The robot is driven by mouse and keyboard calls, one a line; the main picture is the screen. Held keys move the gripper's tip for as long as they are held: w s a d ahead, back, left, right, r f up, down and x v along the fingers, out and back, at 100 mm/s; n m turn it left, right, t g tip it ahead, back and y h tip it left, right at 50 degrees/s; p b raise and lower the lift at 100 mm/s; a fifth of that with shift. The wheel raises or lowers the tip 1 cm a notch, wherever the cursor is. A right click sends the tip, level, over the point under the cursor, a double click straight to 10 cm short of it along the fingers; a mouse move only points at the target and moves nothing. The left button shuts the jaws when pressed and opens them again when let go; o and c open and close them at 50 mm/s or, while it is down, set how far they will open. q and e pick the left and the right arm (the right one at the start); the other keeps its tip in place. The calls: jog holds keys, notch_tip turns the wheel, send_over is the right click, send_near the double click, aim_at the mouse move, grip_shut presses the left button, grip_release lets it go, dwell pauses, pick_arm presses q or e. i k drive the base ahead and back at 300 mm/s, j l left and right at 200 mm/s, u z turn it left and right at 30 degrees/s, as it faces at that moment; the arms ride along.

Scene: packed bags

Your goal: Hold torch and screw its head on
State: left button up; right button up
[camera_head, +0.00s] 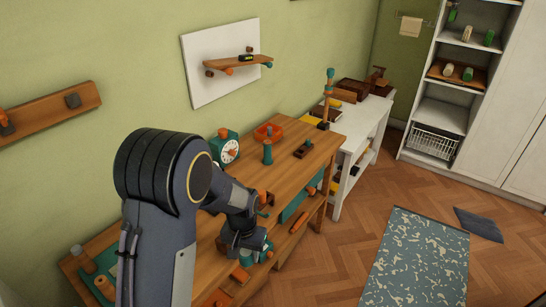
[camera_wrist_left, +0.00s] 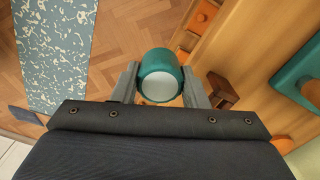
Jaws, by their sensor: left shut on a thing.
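My left gripper (camera_head: 250,243) is low at the near right part of the wooden workbench. In the left wrist view, its two grey fingers are shut on a teal round piece (camera_wrist_left: 158,62) with a pale, flat, round face towards the camera. This looks like a torch part, but I cannot tell whether it is the body or the head. A teal upright cylinder (camera_head: 267,153) with a narrower top stands on the bench further back, clear of the gripper; it may be another torch part. My right gripper is not in view.
The wooden workbench (camera_head: 292,153) carries a teal clock (camera_head: 226,147), an orange-red bowl (camera_head: 268,131) and a dark wooden tool (camera_head: 303,149). A white side table (camera_head: 349,143) stands beyond it. A patterned teal rug (camera_head: 418,262) lies on open floor at the right.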

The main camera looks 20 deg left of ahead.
aim_at(267, 159)
jog(key=i+l+z, duration=0.2)
jog(key=z, duration=0.25)
jog(key=i+l+z, duration=0.1)
jog(key=z, duration=0.3)
jog(key=i+u, duration=0.25)
jog(key=i, duration=0.25)
jog(key=i+l+u, duration=0.25)
jog(key=i, duration=0.2)
jog(key=i+j+u, duration=0.1)
jog(key=u, duration=0.35)
jog(key=i+u, duration=0.3)
jog(key=u, duration=0.2)
jog(key=i+u, duration=0.2)
jog(key=u, duration=0.25)
jog(key=i+l+u, duration=0.15)
jog(key=u, duration=0.35)
jog(key=i+j, duration=0.1)
jog(key=i, duration=0.1)
